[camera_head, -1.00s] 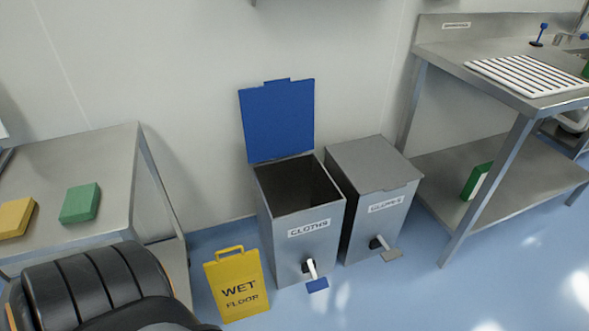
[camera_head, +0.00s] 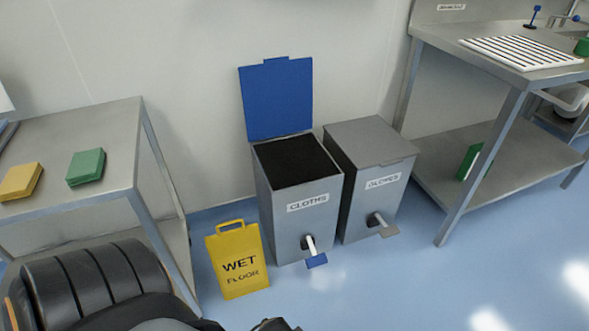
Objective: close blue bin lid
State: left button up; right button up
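The blue bin lid (camera_head: 277,98) stands upright and open against the wall, at the back of the grey bin marked CLOTHS (camera_head: 307,222). The inside of this bin is dark and its opening is uncovered. My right gripper is not in view.
A second grey bin (camera_head: 370,201) with a shut grey lid stands close on the right. A yellow wet floor sign (camera_head: 239,262) stands in front on the left. Steel tables stand at left (camera_head: 121,120) and right (camera_head: 440,45). Blue floor (camera_head: 400,285) is free at the front right.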

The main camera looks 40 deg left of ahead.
aim_at(277, 93)
jog(key=i+u, duration=0.1)
jog(key=u, duration=2.05)
